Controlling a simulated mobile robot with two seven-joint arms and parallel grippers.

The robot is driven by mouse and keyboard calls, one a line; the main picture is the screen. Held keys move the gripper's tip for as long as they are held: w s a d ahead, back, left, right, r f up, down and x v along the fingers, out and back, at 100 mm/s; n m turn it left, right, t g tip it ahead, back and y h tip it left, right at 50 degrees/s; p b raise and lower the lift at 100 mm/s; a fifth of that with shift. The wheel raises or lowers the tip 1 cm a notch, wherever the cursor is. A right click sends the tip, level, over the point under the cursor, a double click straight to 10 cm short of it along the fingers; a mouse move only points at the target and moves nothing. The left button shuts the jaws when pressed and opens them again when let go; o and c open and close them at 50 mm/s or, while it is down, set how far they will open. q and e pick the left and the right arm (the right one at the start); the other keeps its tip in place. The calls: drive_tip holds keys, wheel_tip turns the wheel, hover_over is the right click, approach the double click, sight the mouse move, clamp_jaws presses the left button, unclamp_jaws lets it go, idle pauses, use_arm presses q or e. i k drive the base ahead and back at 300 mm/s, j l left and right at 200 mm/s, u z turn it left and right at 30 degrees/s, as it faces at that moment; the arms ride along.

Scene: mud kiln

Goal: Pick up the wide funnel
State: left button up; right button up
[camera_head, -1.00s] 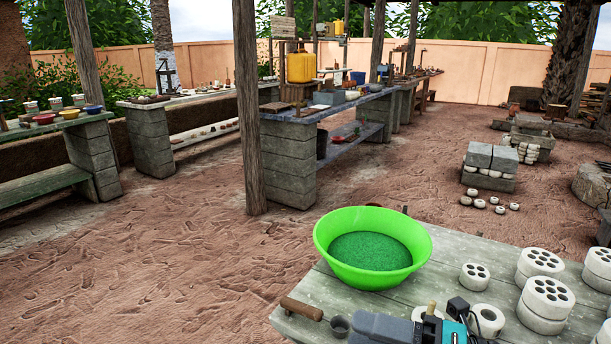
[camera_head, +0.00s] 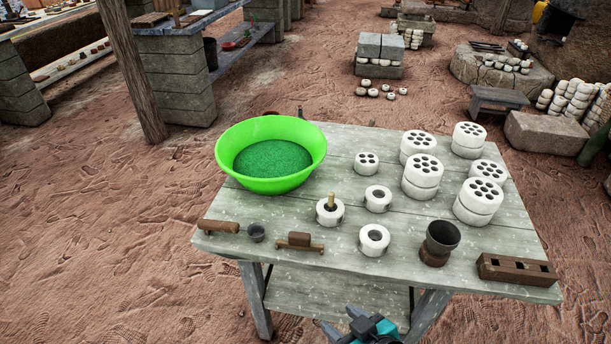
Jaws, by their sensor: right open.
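A dark grey, wide-mouthed vessel that looks like the wide funnel (camera_head: 443,236) stands upright on a brown base at the front right of the wooden table (camera_head: 330,262). My left gripper is not in view.
A green basin (camera_head: 271,184) of green material stands at the back left. White ring pieces (camera_head: 374,240) lie mid-table, and several white perforated cylinders (camera_head: 422,172) stand at the right. A brown slotted block (camera_head: 516,269) lies at the front right corner. Brown-handled tools (camera_head: 299,241) lie along the front edge.

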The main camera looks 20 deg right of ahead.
sight(442, 235)
drive_tip(key=k+z, duration=0.15)
drive_tip(key=z, duration=1.4)
